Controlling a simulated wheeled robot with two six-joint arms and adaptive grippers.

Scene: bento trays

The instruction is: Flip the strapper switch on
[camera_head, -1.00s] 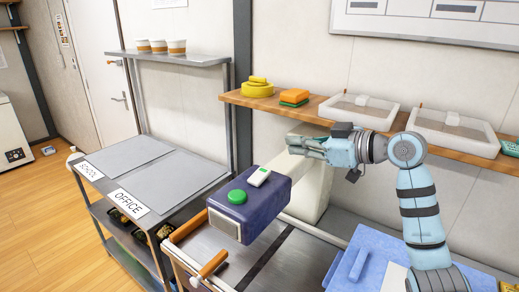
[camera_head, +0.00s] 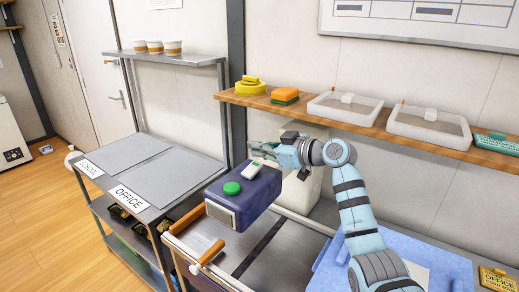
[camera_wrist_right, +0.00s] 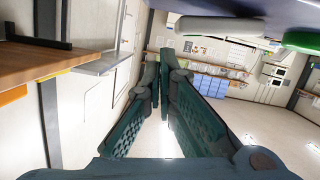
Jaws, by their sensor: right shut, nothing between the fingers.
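The strapper (camera_head: 262,204) is a dark blue-purple box at the end of a metal-topped bench. A round green button (camera_head: 232,188) and a small white switch (camera_head: 257,174) with a green mark sit on its top. My right gripper (camera_head: 254,147) is shut and empty, pointing left just behind the strapper's top, near the switch. I cannot tell whether it touches. In the right wrist view the gripper (camera_wrist_right: 164,62) shows from behind, with the white switch (camera_wrist_right: 236,28) and green button (camera_wrist_right: 303,40) at the upper right. My left gripper is not in view.
Blue trays (camera_head: 405,254) lie at the front right.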

